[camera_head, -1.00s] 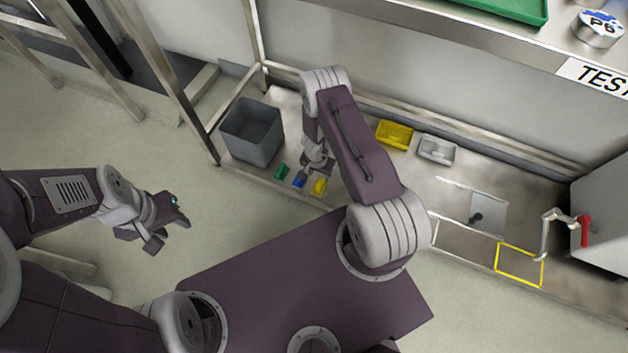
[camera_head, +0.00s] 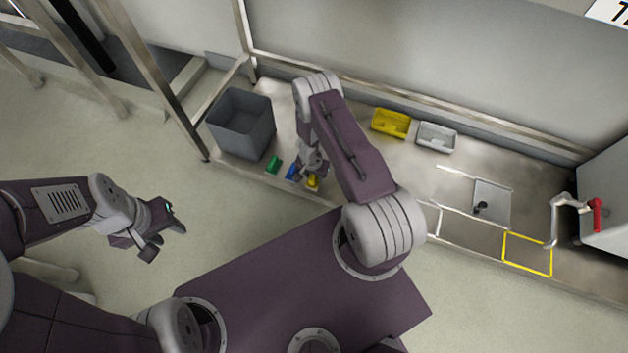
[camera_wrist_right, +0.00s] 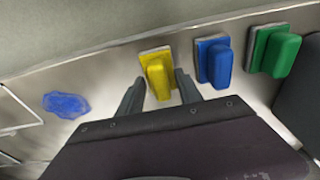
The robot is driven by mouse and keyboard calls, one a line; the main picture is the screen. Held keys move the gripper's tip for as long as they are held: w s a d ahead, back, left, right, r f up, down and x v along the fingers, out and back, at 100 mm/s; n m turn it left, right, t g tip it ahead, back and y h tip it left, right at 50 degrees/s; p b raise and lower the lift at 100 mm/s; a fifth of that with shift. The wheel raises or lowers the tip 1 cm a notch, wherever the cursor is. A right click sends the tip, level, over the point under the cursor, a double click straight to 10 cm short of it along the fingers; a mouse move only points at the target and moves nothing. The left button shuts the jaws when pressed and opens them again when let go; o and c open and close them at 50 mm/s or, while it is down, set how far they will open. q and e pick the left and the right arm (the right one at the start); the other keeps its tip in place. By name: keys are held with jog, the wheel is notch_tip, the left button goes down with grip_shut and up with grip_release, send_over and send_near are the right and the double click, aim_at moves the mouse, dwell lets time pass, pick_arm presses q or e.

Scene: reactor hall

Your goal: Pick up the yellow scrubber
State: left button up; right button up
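The yellow scrubber (camera_head: 313,182) lies near the front edge of the steel bench, partly hidden by my right gripper. In the right wrist view the yellow scrubber (camera_wrist_right: 158,72) sits on a pale pad, between the fingertips in the picture. My right gripper (camera_wrist_right: 160,79) is open, a finger on each side of it; I cannot tell whether either touches. In the head view my right gripper (camera_head: 311,174) is just above the scrubber. My left gripper (camera_head: 168,240) is open and empty over the floor, away from the bench.
A blue scrubber (camera_wrist_right: 214,62) and a green scrubber (camera_wrist_right: 274,52) lie in a row beside the yellow one. A blue patch (camera_wrist_right: 66,104) is on the other side. A grey bin (camera_head: 241,125), yellow tray (camera_head: 390,124) and grey tray (camera_head: 436,138) stand on the bench.

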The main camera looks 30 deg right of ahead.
grip_shut()
notch_tip(320, 180, up, 18)
jog(key=p, duration=1.4)
jog(key=shift+c, duration=1.5)
grip_release()
grip_shut()
